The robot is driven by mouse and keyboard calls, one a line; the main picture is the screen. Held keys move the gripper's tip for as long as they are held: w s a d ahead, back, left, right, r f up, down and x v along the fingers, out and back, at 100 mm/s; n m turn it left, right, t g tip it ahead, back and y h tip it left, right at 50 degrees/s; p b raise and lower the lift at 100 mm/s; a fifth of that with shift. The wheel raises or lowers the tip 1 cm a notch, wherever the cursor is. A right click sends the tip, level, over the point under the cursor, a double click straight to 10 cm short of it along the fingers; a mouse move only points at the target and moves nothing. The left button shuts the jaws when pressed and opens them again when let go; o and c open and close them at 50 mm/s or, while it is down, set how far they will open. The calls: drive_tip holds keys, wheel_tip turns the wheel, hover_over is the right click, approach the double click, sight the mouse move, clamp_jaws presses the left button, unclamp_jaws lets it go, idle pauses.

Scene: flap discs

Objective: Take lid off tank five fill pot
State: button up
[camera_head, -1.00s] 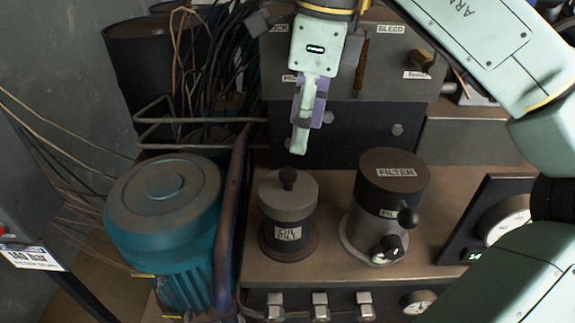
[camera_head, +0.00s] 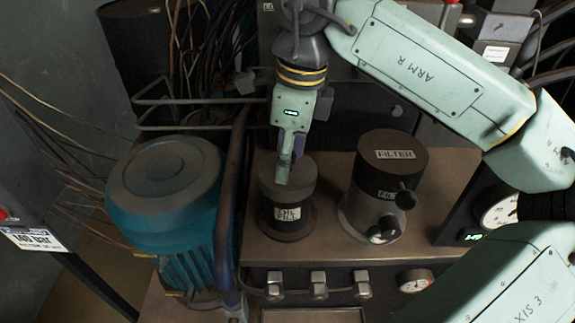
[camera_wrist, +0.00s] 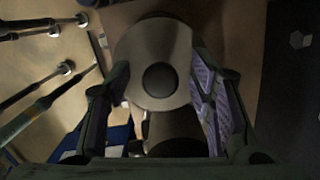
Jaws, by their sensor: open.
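The fill pot (camera_head: 287,216) is a dark cylinder with a label, standing on the brown tank top (camera_head: 325,250). Its grey round lid (camera_head: 305,178) sits on top. In the wrist view the lid (camera_wrist: 135,50) shows from above, with a round black knob (camera_wrist: 160,77) at its centre. My gripper (camera_head: 285,170) points down over the lid and hides the knob in the head view. In the wrist view my gripper (camera_wrist: 160,105) is open, with one finger on each side of the knob. I cannot tell whether the fingers touch the lid.
A dark filter canister (camera_head: 365,200) with black knobs stands to the right of the pot. A blue motor (camera_head: 165,205) stands to the left, with a dark pipe (camera_head: 232,195) between it and the pot. Valves (camera_head: 318,283) line the front edge.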

drive_tip(key=shift+c, duration=0.5)
clamp_jaws()
